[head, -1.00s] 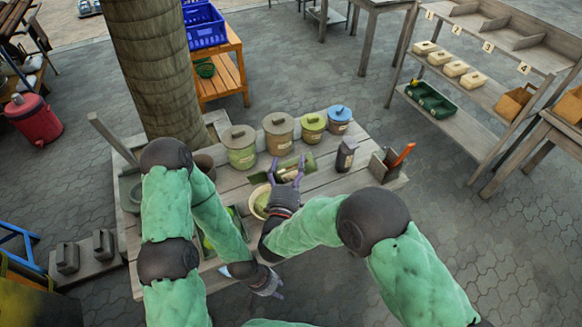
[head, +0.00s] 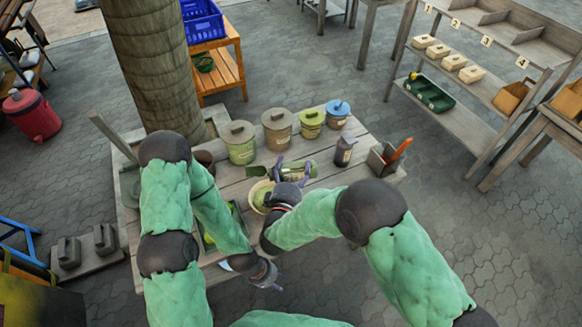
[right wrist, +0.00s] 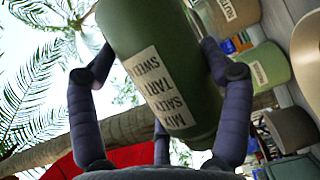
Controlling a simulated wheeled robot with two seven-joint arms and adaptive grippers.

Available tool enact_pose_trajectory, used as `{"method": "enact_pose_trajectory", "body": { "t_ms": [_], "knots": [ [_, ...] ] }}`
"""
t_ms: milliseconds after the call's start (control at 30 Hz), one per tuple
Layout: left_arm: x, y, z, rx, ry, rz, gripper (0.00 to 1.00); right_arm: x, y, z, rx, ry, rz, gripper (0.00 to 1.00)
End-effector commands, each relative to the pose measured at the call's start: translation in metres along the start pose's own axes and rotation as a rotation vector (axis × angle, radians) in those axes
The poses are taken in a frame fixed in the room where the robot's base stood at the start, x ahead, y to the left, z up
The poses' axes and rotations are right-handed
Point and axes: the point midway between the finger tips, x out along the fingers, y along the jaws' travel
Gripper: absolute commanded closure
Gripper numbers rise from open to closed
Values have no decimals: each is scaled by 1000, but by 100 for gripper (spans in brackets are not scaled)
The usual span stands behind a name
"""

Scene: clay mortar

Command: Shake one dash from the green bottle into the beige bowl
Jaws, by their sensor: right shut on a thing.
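In the head view my right gripper (head: 291,168) is shut around the green bottle (head: 300,172), which lies nearly sideways above the table. In the right wrist view the bottle (right wrist: 165,75) fills the middle between the fingers, its cream label upside down; its mouth is out of frame. The beige bowl (head: 251,198) stands just left of and below the right gripper in the head view, with yellow-green stuff inside. The gripper and arm hide part of its right side. My left gripper (head: 272,283) hangs low near the table's front edge, away from the bowl; its finger opening is unclear.
Lidded jars (head: 277,128) stand along the back of the table (head: 225,178). A dark bottle (head: 344,151) and a box with an orange-handled tool (head: 385,163) are at the right. A green tray (head: 236,222) lies partly under my left arm. A thick trunk (head: 150,70) rises behind.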

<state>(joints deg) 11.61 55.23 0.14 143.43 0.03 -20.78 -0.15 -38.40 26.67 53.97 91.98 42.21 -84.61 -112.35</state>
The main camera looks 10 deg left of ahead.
Motion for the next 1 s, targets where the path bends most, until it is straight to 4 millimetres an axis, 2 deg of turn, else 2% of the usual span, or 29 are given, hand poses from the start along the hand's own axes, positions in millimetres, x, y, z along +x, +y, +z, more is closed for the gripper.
{"method": "enact_pose_trajectory", "body": {
  "t_ms": [200, 500, 1000],
  "knots": [
    [-20, 7, 0, 0, 1, 0, 63, -2, 11, -9, 219, 1, -83, 58],
    [-32, 12, 1, 0, 0, 0, 63, -6, 12, -18, 439, 1, -176, 58],
    [-33, 12, 1, 0, 0, 0, 63, -7, 11, -20, 481, 1, -193, 58]
  ]
}}
